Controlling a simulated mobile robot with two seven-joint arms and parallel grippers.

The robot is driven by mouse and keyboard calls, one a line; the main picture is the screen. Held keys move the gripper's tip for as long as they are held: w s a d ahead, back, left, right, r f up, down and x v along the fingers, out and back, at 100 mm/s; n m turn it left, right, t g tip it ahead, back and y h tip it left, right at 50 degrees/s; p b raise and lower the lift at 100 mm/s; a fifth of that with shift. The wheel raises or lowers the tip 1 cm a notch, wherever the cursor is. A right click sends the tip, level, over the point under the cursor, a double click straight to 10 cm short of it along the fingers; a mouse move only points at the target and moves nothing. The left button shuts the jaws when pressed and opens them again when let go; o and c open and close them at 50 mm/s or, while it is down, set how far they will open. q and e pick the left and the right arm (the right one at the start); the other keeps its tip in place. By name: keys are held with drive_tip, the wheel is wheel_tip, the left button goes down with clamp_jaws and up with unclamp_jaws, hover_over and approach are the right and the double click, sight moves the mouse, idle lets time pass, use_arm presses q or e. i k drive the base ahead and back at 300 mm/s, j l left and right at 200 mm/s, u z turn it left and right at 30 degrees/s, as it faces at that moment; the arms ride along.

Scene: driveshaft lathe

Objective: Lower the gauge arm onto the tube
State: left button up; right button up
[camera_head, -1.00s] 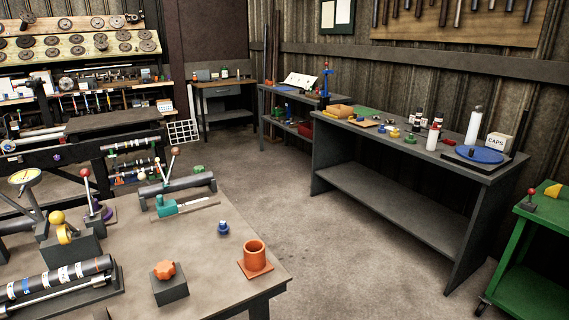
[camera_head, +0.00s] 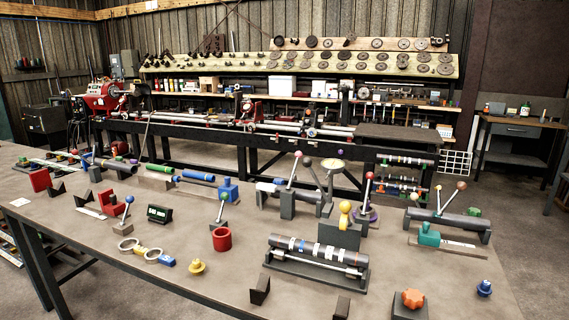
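A round gauge with a pale yellow dial (camera_head: 333,166) stands up on a thin grey arm near the middle of the work table, apart from the tubes. Below it is a dark block with a yellow knob (camera_head: 345,208). A dark tube with white and coloured bands (camera_head: 318,250) lies in a cradle in front. A grey tube (camera_head: 300,192) lies left of the gauge, partly hidden by a lever stand. Another dark tube (camera_head: 447,219) lies to the right, with levers beside it. Which tube goes with the gauge arm I cannot tell. Neither gripper is in view.
A long lathe bench (camera_head: 210,152) stands behind.

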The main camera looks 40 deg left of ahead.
sight(307, 162)
drive_tip(key=u, duration=0.95)
